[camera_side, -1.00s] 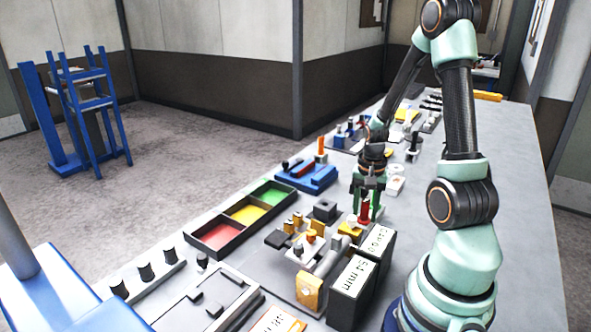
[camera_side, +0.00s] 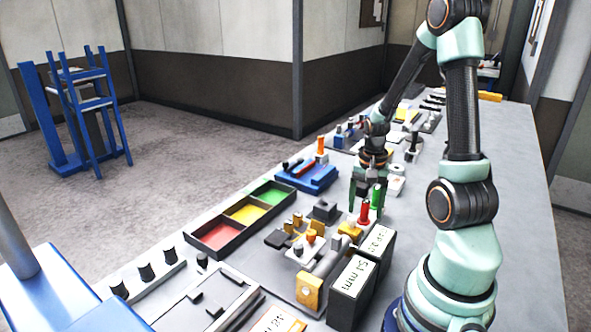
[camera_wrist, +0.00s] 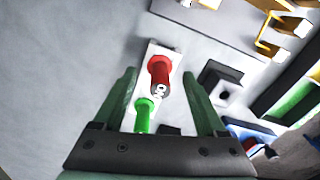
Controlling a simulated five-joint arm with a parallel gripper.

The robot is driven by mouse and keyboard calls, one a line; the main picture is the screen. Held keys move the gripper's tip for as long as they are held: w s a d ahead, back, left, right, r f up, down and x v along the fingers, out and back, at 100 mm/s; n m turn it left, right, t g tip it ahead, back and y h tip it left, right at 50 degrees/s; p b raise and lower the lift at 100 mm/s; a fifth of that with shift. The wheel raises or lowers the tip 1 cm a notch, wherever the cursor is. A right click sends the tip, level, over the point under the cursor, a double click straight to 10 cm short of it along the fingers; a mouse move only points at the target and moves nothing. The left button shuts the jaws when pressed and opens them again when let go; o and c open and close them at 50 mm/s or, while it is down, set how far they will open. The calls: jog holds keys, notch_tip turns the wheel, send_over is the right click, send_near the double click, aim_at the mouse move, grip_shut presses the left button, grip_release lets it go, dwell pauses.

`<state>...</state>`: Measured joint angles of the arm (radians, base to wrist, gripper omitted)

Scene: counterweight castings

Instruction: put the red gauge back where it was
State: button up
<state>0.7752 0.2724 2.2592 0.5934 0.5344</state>
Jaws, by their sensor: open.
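The red gauge (camera_side: 364,212) stands upright beside the green gauge (camera_side: 377,196) in the side view. In the wrist view the red gauge (camera_wrist: 160,72) and green gauge (camera_wrist: 145,115) sit on a pale, narrow holder (camera_wrist: 151,50). My gripper (camera_side: 364,194) is just above and behind the red gauge, its green fingers apart and nothing held. In the wrist view my gripper (camera_wrist: 160,73) is open with the red gauge in line between its fingertips. The foot of the red gauge is hidden, so I cannot tell how deep it sits.
Black labelled boxes (camera_side: 352,285) and a fixture with orange parts (camera_side: 310,285) stand in front. A tray (camera_side: 217,252) with red, yellow and green compartments lies to the left. A blue fixture (camera_side: 318,182) stands farther back. Bare tabletop lies at the right.

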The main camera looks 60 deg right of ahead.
notch_tip(320, 180, up, 10)
jog(key=shift+a+r, duration=0.1)
jog(key=shift+r, duration=0.1)
jog(key=w+a+r+n+t, duration=0.2)
jog(key=a+r+n, duration=0.2)
jog(key=a+n, duration=0.3)
jog(key=w+a+r+n+t, duration=0.3)
jog(key=a+r+n, duration=0.2)
jog(key=a, duration=1.1)
jog(key=n, duration=0.3)
